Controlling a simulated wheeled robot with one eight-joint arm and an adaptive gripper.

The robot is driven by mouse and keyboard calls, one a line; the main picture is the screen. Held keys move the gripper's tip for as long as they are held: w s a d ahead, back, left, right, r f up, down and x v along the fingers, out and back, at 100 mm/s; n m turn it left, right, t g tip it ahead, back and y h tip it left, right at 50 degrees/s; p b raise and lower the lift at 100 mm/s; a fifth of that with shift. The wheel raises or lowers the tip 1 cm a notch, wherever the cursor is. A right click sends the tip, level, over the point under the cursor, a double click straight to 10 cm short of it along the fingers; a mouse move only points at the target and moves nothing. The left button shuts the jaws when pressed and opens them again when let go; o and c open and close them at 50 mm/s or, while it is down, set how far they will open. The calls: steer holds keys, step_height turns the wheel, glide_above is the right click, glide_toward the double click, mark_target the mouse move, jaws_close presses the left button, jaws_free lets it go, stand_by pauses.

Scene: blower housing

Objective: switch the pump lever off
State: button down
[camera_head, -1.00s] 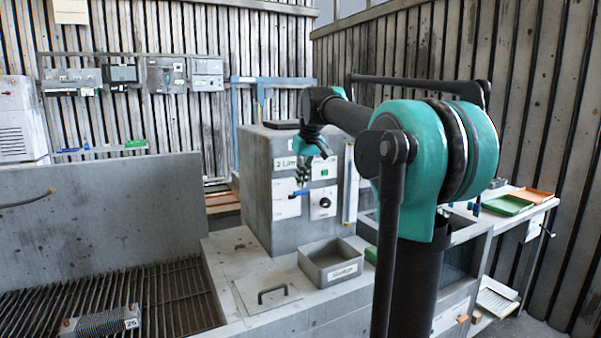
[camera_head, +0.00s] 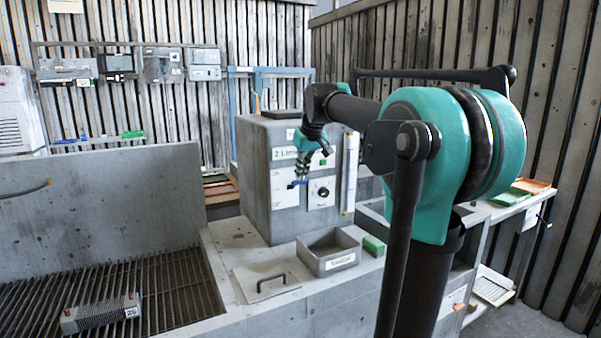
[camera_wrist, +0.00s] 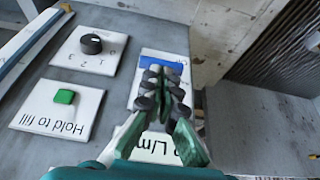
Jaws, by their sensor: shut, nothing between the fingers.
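The pump lever is a blue bar (camera_head: 297,184) on a white plate on the front of a grey box (camera_head: 258,200). In the wrist view the blue lever (camera_wrist: 160,61) lies across the plate, just beyond my fingertips, partly covered by them. My gripper (camera_head: 300,174) is in front of the panel, close above the lever in the head view. In the wrist view my gripper (camera_wrist: 164,88) has its fingers together, with nothing seen between them. I cannot tell whether the fingertips touch the lever.
A dark rotary knob (camera_wrist: 91,43) and a green "Hold to fill" button (camera_wrist: 64,97) are beside the lever plate. Below the box are a grey open bin (camera_head: 330,252), a green block (camera_head: 373,245) and a lid with a handle (camera_head: 268,284). A vertical tube (camera_head: 350,172) runs along the box's right edge.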

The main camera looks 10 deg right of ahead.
steer(key=shift+s+f, duration=0.15)
step_height(320, 180, down, 10)
steer(key=s+t+y, duration=0.2)
steer(key=t, duration=0.4)
steer(key=shift+s+d, duration=0.2)
steer(key=shift+d, duration=0.25)
steer(key=shift+f, duration=0.2)
steer(key=shift+r, duration=0.15)
stand_by(0.3)
